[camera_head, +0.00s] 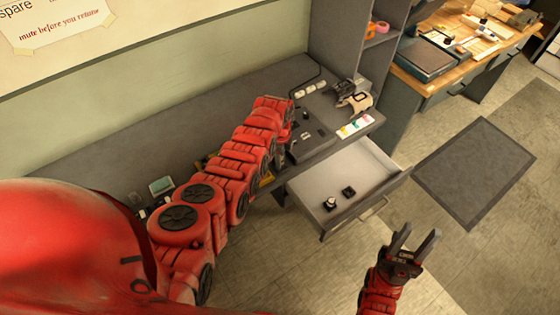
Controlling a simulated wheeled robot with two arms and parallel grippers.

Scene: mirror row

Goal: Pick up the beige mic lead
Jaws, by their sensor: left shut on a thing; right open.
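A beige looped bundle (362,102), which looks like the mic lead, lies on the grey desk (110,150) at its right part, beside a dark device. My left arm reaches across the desk from the left. My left gripper (284,148) is at the far end of this arm, to the left of the beige bundle and apart from it. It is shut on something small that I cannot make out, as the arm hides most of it. My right gripper (416,246) is open and empty, in front of the drawer over the floor.
An open drawer (368,165) holds two small dark items (340,196). A white card with coloured marks (355,126) lies at the desk's edge. A grey shelf unit (345,40) stands behind. A wooden bench (430,84) is at the right. The floor around a dark mat (475,170) is clear.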

